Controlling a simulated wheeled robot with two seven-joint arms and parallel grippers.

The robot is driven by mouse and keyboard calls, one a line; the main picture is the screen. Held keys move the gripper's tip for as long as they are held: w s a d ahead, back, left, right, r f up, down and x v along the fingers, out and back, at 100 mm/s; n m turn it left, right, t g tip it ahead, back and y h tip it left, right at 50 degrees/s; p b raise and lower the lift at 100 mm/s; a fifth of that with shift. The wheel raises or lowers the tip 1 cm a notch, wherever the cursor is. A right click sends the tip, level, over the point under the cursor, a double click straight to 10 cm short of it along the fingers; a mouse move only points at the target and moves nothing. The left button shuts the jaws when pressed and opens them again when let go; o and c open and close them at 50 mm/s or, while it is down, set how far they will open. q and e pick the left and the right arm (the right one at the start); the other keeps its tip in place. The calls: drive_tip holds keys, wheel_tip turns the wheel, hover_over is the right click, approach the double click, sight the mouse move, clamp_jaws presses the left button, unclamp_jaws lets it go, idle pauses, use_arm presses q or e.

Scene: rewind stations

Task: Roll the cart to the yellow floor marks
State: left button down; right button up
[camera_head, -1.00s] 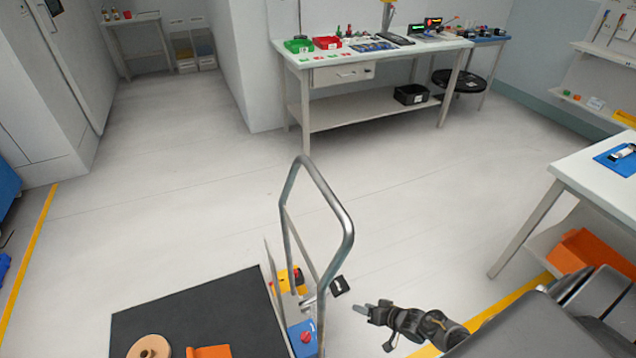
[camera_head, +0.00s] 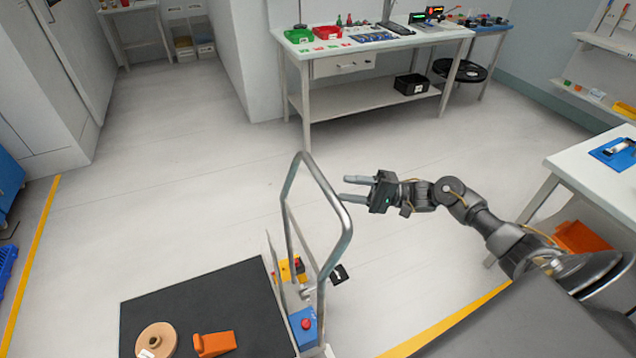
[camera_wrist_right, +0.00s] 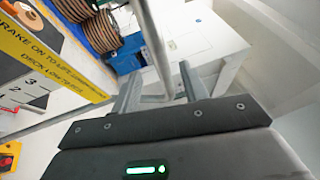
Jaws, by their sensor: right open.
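The cart has a tall silver tube handle (camera_head: 345,240) and a dark deck (camera_head: 200,285) at the bottom of the head view. My right gripper (camera_head: 344,188) is open just right of the handle, its fingers pointing left at the upright. In the right wrist view, the handle's metal tube (camera_wrist_right: 154,45) runs between the spread fingers of the right gripper (camera_wrist_right: 158,88); I cannot tell whether they touch it. A yellow floor line (camera_head: 32,255) runs along the left, and another yellow line (camera_head: 455,322) lies at lower right. My left gripper is out of view.
A spool (camera_head: 156,340) and an orange tool (camera_head: 214,343) are on the deck. A blue box with a red button (camera_head: 305,325) is by the handle's base. A workbench (camera_head: 375,52) stands at the back, a white table (camera_head: 590,175) at right. The middle floor is clear.

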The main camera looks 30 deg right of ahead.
sight(323, 182)
drive_tip(key=p+x, duration=0.1)
drive_tip(key=x, duration=0.6)
drive_tip(key=shift+w+a+r+p, duration=0.1)
drive_tip(key=shift+a+r+p, duration=0.1)
drive_tip(key=shift+p, duration=0.2)
drive_tip(key=shift+w+a, duration=0.3)
drive_tip(key=shift+a, duration=0.25)
drive_tip(key=shift+c, duration=0.4)
clamp_jaws()
